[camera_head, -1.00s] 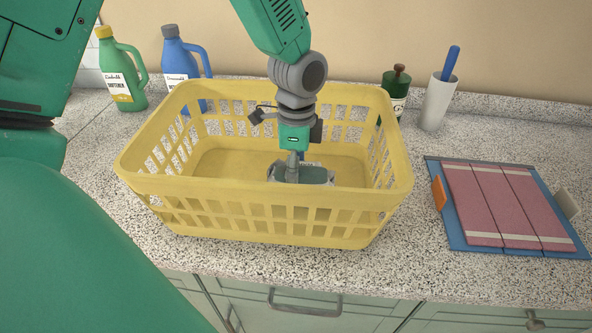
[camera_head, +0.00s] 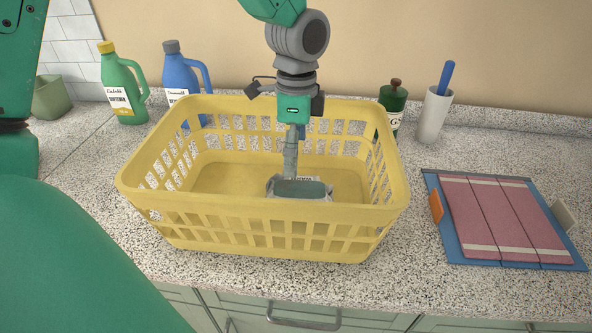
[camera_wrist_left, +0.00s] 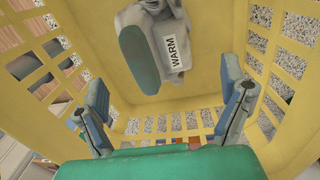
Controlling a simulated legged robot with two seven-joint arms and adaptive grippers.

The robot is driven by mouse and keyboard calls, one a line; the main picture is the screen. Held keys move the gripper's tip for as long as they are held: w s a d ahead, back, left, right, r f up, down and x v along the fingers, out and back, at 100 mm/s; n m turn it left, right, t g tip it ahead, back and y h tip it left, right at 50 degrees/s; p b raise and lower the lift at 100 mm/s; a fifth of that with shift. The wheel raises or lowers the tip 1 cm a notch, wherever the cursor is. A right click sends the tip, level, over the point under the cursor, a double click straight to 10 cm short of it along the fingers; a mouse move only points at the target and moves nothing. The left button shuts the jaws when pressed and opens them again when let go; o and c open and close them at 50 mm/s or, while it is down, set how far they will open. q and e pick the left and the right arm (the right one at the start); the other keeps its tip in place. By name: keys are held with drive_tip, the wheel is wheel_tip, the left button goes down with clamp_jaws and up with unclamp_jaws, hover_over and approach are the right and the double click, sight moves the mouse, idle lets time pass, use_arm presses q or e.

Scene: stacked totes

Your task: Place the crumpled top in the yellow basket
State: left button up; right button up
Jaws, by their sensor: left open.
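The crumpled top (camera_head: 312,190), grey and green with a white WARM label, lies on the floor of the yellow basket (camera_head: 262,218). In the left wrist view, the top (camera_wrist_left: 137,57) lies flat on the basket floor, beyond the fingertips. My left gripper (camera_head: 290,165) points down into the basket, above the top. In the left wrist view its two fingers (camera_wrist_left: 166,100) are spread wide with nothing between them. The head view shows the fingers edge-on, so any gap to the top is hard to judge there. My right gripper is not in view.
A green bottle (camera_head: 122,88) and a blue bottle (camera_head: 180,75) stand behind the basket at left. A dark green bottle (camera_head: 391,112) and a white cup (camera_head: 433,115) with a blue handle stand behind at right. A blue folding board (camera_head: 455,235) with pink cloth lies right.

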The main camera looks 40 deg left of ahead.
use_arm(q)
drive_tip(key=shift+w+r, duration=0.15)
drive_tip(key=shift+r, duration=1.65)
drive_tip(key=shift+r, duration=0.1)
